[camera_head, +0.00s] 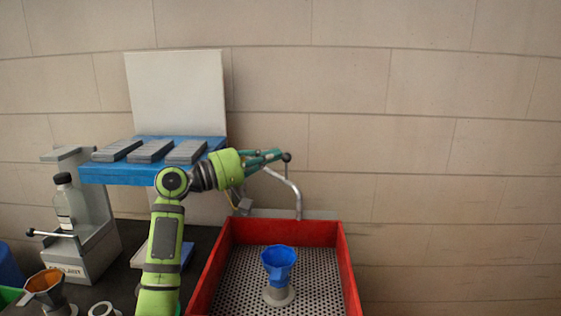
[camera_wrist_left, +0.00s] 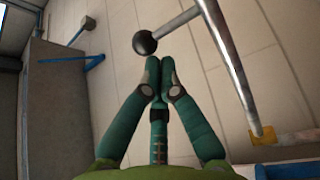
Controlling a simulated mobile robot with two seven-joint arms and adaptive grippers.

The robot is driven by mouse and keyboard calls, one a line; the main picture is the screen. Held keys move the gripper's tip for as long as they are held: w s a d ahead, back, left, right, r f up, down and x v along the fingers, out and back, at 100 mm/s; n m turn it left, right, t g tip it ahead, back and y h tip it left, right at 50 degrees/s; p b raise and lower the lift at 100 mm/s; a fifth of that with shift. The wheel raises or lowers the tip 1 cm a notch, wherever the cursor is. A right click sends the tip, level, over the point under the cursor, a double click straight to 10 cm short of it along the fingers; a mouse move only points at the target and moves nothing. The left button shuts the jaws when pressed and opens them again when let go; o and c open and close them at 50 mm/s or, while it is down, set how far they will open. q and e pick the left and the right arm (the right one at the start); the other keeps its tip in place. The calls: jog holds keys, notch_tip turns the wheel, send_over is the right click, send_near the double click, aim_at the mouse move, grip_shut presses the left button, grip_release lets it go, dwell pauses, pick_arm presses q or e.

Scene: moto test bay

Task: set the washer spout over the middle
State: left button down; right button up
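The washer spout (camera_head: 294,186) is a thin bent metal pipe at the back of a red tray (camera_head: 348,262). Its lower end shows against the tray's back rim, right of the rim's middle. A dark ball knob (camera_head: 286,157) on a short rod joins the spout; the knob also shows in the left wrist view (camera_wrist_left: 144,42). My left gripper (camera_head: 279,155) is at the knob. In the left wrist view its green fingers (camera_wrist_left: 160,66) meet at the tips, with the knob just beyond them. Whether they touch it I cannot tell. My right gripper is out of view.
A blue funnel (camera_head: 279,258) on a grey stand is in the middle of the perforated tray floor. At left are a blue shelf (camera_head: 120,174) with grey blocks, a clear bottle (camera_head: 70,204) and an orange funnel (camera_head: 44,282). Space right of the tray looks clear.

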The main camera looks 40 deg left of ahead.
pick_arm(q)
jog(key=shift+v, duration=0.8)
jog(key=shift+a+r, duration=0.15)
dwell(1.0)
notch_tip(320, 180, up, 10)
dwell(0.5)
dwell(0.4)
